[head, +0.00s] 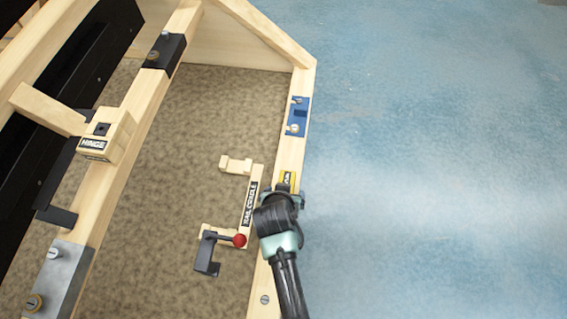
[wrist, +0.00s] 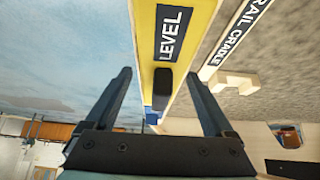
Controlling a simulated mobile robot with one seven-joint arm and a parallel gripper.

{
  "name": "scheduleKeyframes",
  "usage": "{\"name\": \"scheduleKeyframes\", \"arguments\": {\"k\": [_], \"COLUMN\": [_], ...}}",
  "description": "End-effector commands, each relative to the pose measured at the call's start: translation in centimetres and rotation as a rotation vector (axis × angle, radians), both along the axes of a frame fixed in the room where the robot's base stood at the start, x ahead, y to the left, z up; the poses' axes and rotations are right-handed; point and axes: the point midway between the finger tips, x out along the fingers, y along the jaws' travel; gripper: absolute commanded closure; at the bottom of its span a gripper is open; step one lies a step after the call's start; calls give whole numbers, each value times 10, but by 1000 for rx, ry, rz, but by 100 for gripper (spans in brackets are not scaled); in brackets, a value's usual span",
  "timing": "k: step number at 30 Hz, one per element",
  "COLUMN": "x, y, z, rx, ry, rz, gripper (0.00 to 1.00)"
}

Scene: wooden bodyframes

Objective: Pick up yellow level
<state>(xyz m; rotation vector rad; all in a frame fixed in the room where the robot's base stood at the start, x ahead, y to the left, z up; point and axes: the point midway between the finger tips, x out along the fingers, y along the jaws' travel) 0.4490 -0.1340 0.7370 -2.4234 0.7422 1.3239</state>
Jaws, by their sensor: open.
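The yellow level (head: 288,177) lies along the top of the wooden rail on the right side of the frame; most of it is hidden under my gripper in the head view. In the wrist view the level (wrist: 204,18) shows large, with a dark LEVEL label on its face and a dark block near its lower end. My gripper (head: 282,193) is above the level. In the wrist view my gripper (wrist: 158,75) is open, with one finger on each side of the level's line. I cannot tell whether either finger touches it.
A wooden rail cradle (head: 256,190) sits just left of the rail, with a red-knobbed lever (head: 239,240) near its lower end. A blue bracket (head: 297,117) is farther up the rail. A HINGE block (head: 104,140) stands on the left beam. Blue floor (head: 440,160) is clear on the right.

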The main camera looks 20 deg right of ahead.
Motion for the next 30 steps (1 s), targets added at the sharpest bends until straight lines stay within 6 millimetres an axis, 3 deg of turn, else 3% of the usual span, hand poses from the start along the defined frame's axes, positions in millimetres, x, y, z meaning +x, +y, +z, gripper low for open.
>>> {"name": "scheduleKeyframes", "arguments": {"k": [5,19,30], "x": [0,0,1], "y": [0,0,0], "z": [0,0,3], "rx": [0,0,-1], "ry": [0,0,-3], "rz": [0,1,1], "gripper": [16,100,100]}}
